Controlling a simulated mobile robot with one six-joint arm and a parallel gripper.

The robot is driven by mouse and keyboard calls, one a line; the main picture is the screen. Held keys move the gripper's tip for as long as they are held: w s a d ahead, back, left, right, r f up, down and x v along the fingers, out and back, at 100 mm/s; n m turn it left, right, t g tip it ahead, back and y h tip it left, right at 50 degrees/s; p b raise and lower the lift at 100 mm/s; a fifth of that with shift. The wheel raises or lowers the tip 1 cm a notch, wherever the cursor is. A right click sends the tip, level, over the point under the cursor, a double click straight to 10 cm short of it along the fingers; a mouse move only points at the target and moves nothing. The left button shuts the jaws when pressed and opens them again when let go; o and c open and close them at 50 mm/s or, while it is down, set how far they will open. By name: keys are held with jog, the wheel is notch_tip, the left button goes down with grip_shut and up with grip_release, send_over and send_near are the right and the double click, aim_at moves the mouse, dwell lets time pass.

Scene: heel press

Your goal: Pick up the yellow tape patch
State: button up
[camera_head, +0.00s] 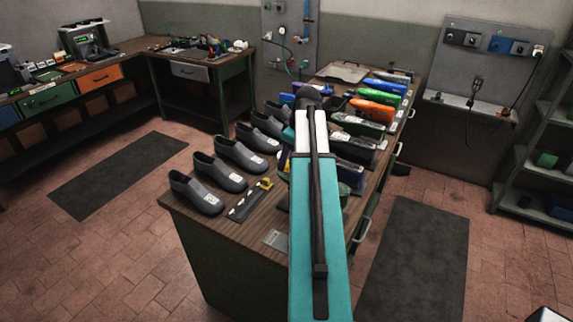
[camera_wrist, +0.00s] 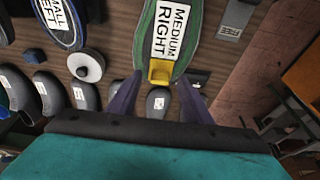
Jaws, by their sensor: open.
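The yellow tape patch (camera_wrist: 160,72) shows in the wrist view as a small yellow piece at the near end of a green-edged sole shape (camera_wrist: 166,25) labelled MEDIUM RIGHT. My gripper (camera_wrist: 160,88) is open, its two dark fingers spread on either side of the patch in the picture. Nothing is held between them. I cannot tell the height gap from fingers to patch. In the head view a small yellow item (camera_head: 265,183) lies by a dark strip on the bench; I cannot tell whether it is the same piece. My arm hides the gripper there.
The wooden bench (camera_head: 185,198) carries a row of grey shoes (camera_head: 218,172) on the left and coloured shoe-shaped pieces (camera_head: 375,110) on the right. A blue-edged SMALL LEFT sole (camera_wrist: 60,22) and a white round item (camera_wrist: 86,66) lie left of the patch.

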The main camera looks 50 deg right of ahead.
jog(key=shift+f, duration=0.25)
dwell(0.4)
grip_shut()
